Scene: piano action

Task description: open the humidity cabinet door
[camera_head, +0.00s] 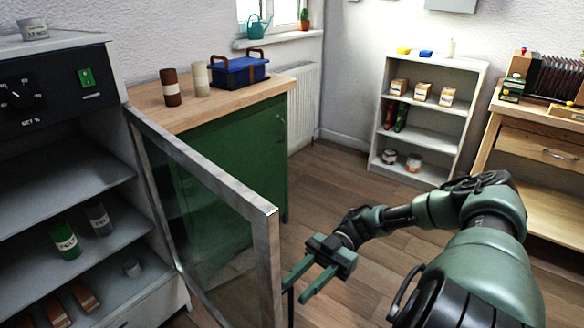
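The humidity cabinet (60,185) stands at the left with its shelves exposed. Its glass door (215,230), in a worn grey metal frame, stands swung out from the cabinet's right side, free edge towards me. My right gripper (294,292) is just right of the door's free edge, low in the view. Its two green fingers are apart and point towards the door. A dark upright bar, perhaps the door handle (290,308), shows by the fingertips; I cannot tell whether they touch it. My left gripper is not in view.
A green cupboard (240,150) with a wooden top stands behind the door, carrying a blue toolbox (238,70) and two cylinders. A white shelf unit (432,115) and a wooden desk (545,140) stand at the back right. Wooden floor (340,190) is clear between them.

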